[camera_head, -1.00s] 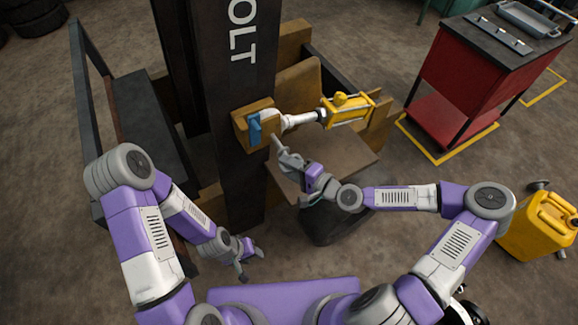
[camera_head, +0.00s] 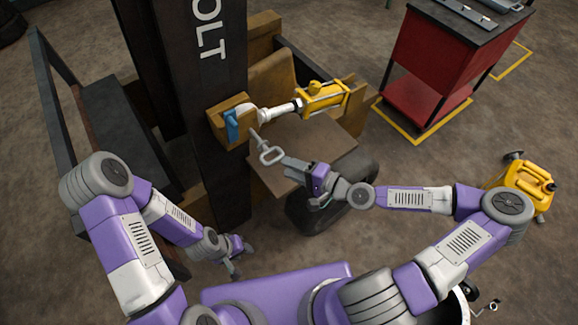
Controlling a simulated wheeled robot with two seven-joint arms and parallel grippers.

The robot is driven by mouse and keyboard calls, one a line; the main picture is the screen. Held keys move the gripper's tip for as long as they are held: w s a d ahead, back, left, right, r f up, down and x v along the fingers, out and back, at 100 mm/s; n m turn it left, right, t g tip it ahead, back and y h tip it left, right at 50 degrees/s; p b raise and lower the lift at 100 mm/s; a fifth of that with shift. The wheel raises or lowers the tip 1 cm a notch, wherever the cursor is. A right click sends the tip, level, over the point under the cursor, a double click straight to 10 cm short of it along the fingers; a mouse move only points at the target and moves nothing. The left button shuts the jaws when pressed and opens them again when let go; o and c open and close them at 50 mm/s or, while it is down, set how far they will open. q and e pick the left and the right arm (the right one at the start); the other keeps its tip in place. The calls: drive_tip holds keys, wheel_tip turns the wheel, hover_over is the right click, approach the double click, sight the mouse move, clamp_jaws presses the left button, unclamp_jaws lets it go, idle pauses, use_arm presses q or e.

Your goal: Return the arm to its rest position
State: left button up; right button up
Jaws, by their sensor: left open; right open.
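My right gripper (camera_head: 287,163) is open in the middle of the head view, its fingertips close to the ring end of a grey pin (camera_head: 268,153). The pin's shaft points up-left toward the white rod end of a yellow cylinder (camera_head: 322,97). I cannot tell how far the pin is seated, or whether the fingertips touch the ring. The rod end meets a tan bracket with a blue piece (camera_head: 233,125) on the dark mast. My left gripper (camera_head: 236,262) is open and empty, low in front of the mast, left of centre.
The dark forklift mast (camera_head: 215,150) and frame stand at the left and centre, with a brown plate (camera_head: 320,150) beside them. A red cart (camera_head: 445,60) stands at the upper right. A yellow jerry can (camera_head: 525,185) is on the floor at the right. Floor between them is clear.

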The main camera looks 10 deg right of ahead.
idle(0.4)
drive_tip(key=s+a+f+n+g+h+b, duration=0.1)
drive_tip(key=s+a+f+n+g+b, duration=0.2)
drive_tip(key=f, duration=0.5)
drive_tip(key=s+a+f+g+h, duration=0.1)
drive_tip(key=s+a+f+g, duration=0.4)
drive_tip(key=f, duration=0.4)
drive_tip(key=s+d+f+n+g+h+b, duration=0.1)
drive_tip(key=s+d+f+n+h+b, duration=0.2)
drive_tip(key=s+d+f+h, duration=0.2)
drive_tip(key=s+d+f, duration=0.1)
drive_tip(key=d+f, duration=0.2)
drive_tip(key=f, duration=0.3)
drive_tip(key=shift+s+n+g, duration=0.2)
drive_tip(key=shift+n+g, duration=0.2)
drive_tip(key=shift+o, duration=0.4)
